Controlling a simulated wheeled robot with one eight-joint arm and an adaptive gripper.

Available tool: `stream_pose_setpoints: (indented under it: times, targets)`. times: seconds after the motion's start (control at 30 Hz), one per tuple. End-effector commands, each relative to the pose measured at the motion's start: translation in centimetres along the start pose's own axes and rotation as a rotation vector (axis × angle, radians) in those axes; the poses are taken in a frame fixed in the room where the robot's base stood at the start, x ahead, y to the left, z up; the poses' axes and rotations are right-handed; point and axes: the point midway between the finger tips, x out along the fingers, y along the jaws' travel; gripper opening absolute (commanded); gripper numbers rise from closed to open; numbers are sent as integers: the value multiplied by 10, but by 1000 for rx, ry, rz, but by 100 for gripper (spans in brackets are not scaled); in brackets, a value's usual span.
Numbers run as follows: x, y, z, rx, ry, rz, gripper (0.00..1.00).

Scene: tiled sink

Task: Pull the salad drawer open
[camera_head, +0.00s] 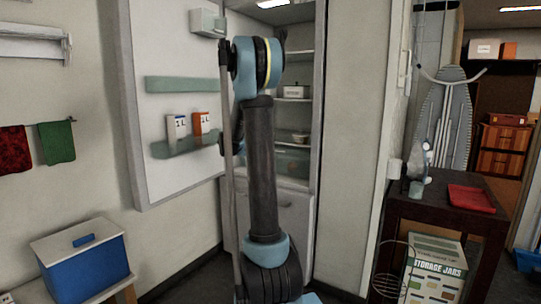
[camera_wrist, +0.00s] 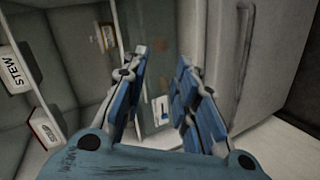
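The salad drawer (camera_head: 292,162) is a greenish, see-through bin low in the open fridge, under the shelves. In the camera_head view my arm stands in front of the fridge and hides its left part and my gripper. In the camera_wrist view my gripper (camera_wrist: 163,62) is open, with a clear gap between its two blue-padded fingers. The greenish drawer front (camera_wrist: 160,88) appears in that gap, with a small blue mark on it. The drawer looks shut. I cannot tell whether a finger touches it.
The fridge door (camera_head: 180,70) stands open at the left, with cartons (camera_head: 201,123) on its rack. A white lower door (camera_head: 290,212) lies below the drawer. A dark table (camera_head: 440,212) with a red tray stands right.

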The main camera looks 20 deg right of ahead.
Motion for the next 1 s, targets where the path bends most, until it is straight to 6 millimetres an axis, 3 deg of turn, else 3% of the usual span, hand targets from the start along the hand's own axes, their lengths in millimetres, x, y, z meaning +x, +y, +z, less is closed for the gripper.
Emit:
stream_pose_setpoints:
  times: [0.3,0.6,0.8,1.0]
  targets:
    - [72,-9,-76,-110,61,179,27]
    - [130,-36,-133,-223,117,335,27]
    - [154,-53,-154,-276,141,402,27]
    - [164,-59,-162,-296,149,426,27]
